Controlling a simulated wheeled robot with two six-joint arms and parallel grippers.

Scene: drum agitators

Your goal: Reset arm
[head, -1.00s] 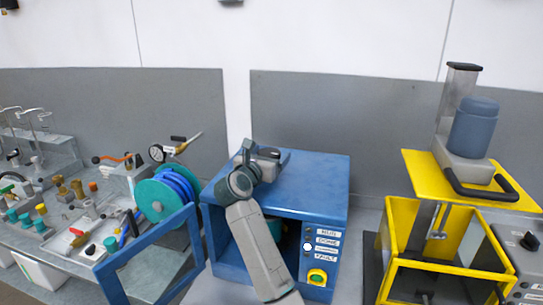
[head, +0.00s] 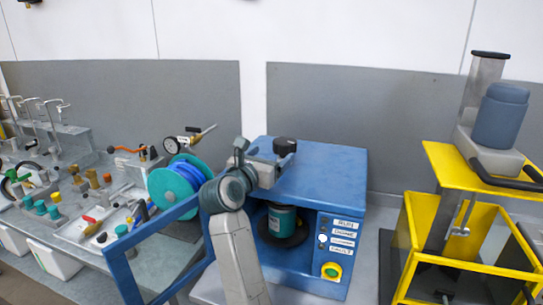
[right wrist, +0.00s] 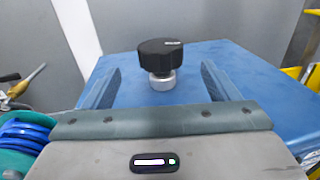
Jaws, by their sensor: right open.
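The blue cabinet (head: 335,185) stands on the bench in the middle of the head view. A black knob (head: 285,146) on a metal stem stands on its top. A teal can (head: 282,221) sits inside the open-fronted cabinet. My right gripper (head: 272,163) is at the cabinet's top front edge, close to the knob. In the right wrist view its two blue fingers are spread apart, and the knob (right wrist: 163,58) shows between and beyond them, with a gap on each side. No contact with the knob shows. My left gripper is not in view.
The cabinet's blue door frame (head: 150,245) stands open at the left. Beyond it are a teal-and-blue hose reel (head: 178,185) and a bench of valves and fittings. A yellow-framed machine (head: 470,225) stands at the right. The cabinet top behind the knob is clear.

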